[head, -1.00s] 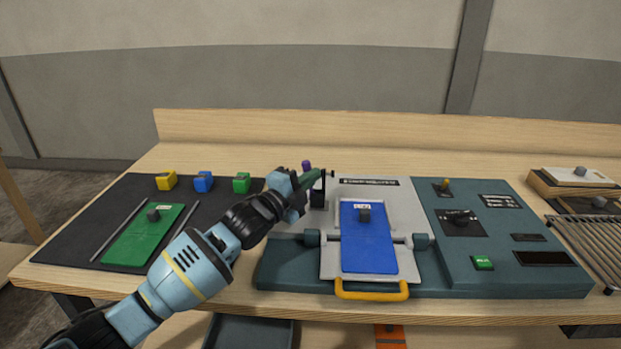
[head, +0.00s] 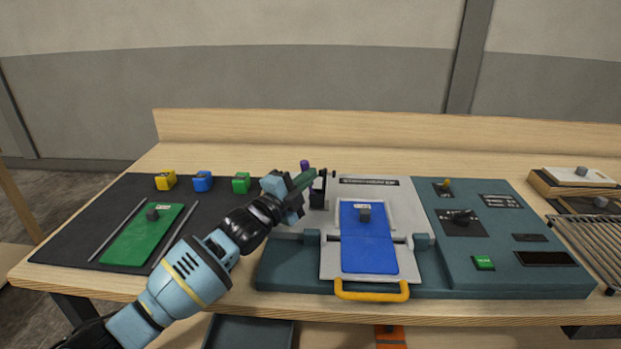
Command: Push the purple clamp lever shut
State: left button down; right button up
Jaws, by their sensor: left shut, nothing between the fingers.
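The purple tip of the clamp lever (head: 305,164) shows just above and behind my left gripper's fingers, at the back left of the grey plate. The black clamp body (head: 318,192) stands below it. The lever's lower part is hidden behind my gripper, so its angle is hard to tell. My left gripper (head: 306,178) is shut and empty. Its fingertips are at the lever and clamp in the picture; I cannot tell whether they touch. My right gripper is not in view.
A blue plate (head: 366,245) lies on the grey plate (head: 408,215) with a yellow handle (head: 371,291) in front. The teal console (head: 545,280) has knobs and a green button (head: 484,263). Yellow, blue and green blocks and a green plate (head: 140,240) are on the dark mat (head: 80,225).

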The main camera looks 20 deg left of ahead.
pick_arm(q)
jog(key=shift+a, duration=0.25)
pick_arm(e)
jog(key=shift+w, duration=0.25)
pick_arm(q)
jog(key=shift+s+a+f, duration=0.1)
jog(key=shift+a, duration=0.1)
jog(key=shift+s+a+f, duration=0.2)
jog(key=shift+a, duration=0.4)
jog(key=shift+s+a+f+p, duration=0.15)
jog(key=shift+a+f+p, duration=0.2)
jog(key=shift+a+f, duration=0.25)
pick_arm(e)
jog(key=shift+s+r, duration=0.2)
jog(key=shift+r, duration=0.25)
pick_arm(q)
jog(key=shift+a, duration=0.1)
jog(key=shift+s, duration=0.1)
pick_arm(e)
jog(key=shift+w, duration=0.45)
pick_arm(q)
jog(key=v, duration=0.6)
jog(key=shift+f, duration=0.15)
jog(key=shift+v, duration=0.8)
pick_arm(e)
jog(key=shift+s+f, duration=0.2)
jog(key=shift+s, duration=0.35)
